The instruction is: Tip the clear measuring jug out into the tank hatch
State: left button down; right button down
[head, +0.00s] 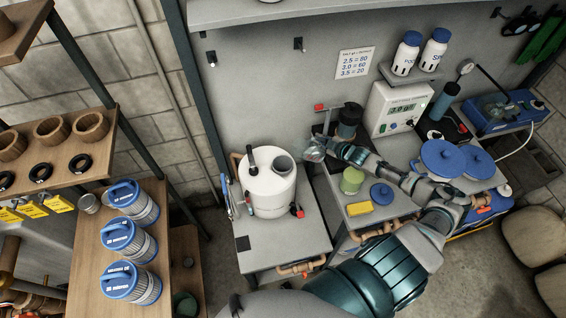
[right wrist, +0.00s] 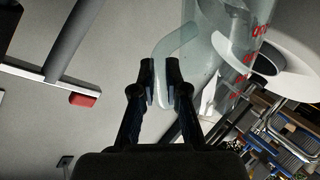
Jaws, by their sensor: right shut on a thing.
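My right gripper (head: 330,148) is shut on the handle of the clear measuring jug (head: 314,151). The jug is small in the head view, just right of the white tank (head: 268,190). The tank hatch (head: 283,166) is a grey round opening on the tank's top, left of and slightly below the jug. In the right wrist view the fingers (right wrist: 160,85) grip the handle of the see-through jug (right wrist: 228,40), which has red markings. The white tank top also shows there at the right (right wrist: 292,62). The jug's contents and exact tilt are unclear. My left gripper is not in view.
A dark upright fitting (head: 254,158) stands on the tank left of the hatch. A dark cylinder (head: 349,118) stands behind my right gripper. A green tub (head: 352,180), yellow sponge (head: 359,209) and blue lid (head: 381,193) lie under my right arm. Blue-lidded filters (head: 132,240) stand at left.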

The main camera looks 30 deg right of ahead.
aim_at(308, 141)
jog(key=shift+w+a+r+n+h+p, duration=0.15)
jog(key=shift+a+r+n+h+p, duration=0.15)
jog(key=shift+a+r+h+p, duration=0.15)
jog(key=shift+a+g, duration=0.2)
jog(key=shift+g, duration=0.1)
jog(key=shift+w+a+r+n+h, duration=0.15)
jog(key=shift+a+n+h, duration=0.1)
jog(key=shift+a+n, duration=0.15)
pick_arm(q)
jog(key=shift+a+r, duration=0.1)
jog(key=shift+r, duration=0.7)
pick_arm(e)
jog(key=shift+a, duration=0.2)
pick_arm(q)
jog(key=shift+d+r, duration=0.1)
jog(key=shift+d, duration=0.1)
pick_arm(e)
jog(key=shift+w+n+h, duration=0.1)
jog(key=shift+n+h, duration=0.2)
